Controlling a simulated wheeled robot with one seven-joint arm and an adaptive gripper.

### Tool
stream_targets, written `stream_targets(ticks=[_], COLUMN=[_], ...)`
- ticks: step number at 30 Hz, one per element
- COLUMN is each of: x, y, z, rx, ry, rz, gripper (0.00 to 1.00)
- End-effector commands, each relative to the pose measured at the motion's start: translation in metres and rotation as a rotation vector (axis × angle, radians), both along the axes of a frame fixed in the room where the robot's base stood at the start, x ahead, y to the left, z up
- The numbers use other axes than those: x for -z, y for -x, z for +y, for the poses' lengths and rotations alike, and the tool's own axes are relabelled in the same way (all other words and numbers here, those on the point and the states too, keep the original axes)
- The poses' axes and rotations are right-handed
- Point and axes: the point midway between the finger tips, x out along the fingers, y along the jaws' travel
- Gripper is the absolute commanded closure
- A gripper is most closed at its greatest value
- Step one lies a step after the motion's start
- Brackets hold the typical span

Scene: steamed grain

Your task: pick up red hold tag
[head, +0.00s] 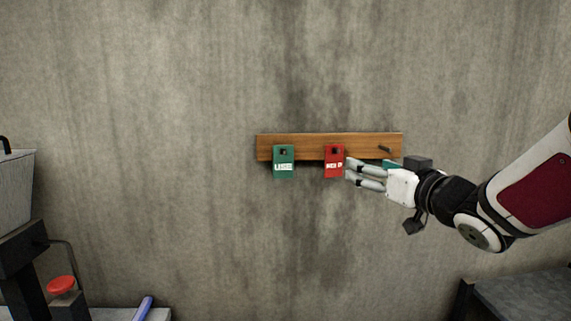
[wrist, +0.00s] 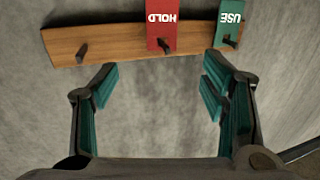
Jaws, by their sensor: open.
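The red hold tag (head: 334,161) hangs on a peg of the wooden rail on the wall, with white lettering. It also shows in the wrist view (wrist: 162,27), upside down, ahead of the fingers and between their lines. My gripper (head: 357,174) is open and empty, at the right side of the red tag in the head view. In the wrist view its two teal-padded fingers (wrist: 158,85) stand wide apart, with bare wall between them. I cannot tell from the head view whether a fingertip touches the tag.
A green use tag (head: 284,168) hangs left of the red tag on the same wooden rail (head: 305,142). A bare peg (head: 385,149) sticks out at the rail's right. A red button (head: 62,284) and grey equipment stand at lower left. The wall below the rail is clear.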

Motion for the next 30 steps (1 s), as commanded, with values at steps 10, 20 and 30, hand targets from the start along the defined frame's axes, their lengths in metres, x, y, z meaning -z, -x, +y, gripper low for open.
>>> stream_targets(ticks=[10,20,30], x=[0.0,-0.001,0.0], y=[-0.054,-0.084,-0.124], z=[0.016,0.025,0.039], rx=[-0.008,-0.006,-0.007], ry=[-0.005,-0.003,-0.003], rz=[-0.003,-0.004,-0.003], gripper=[0.33,0.33,0.33])
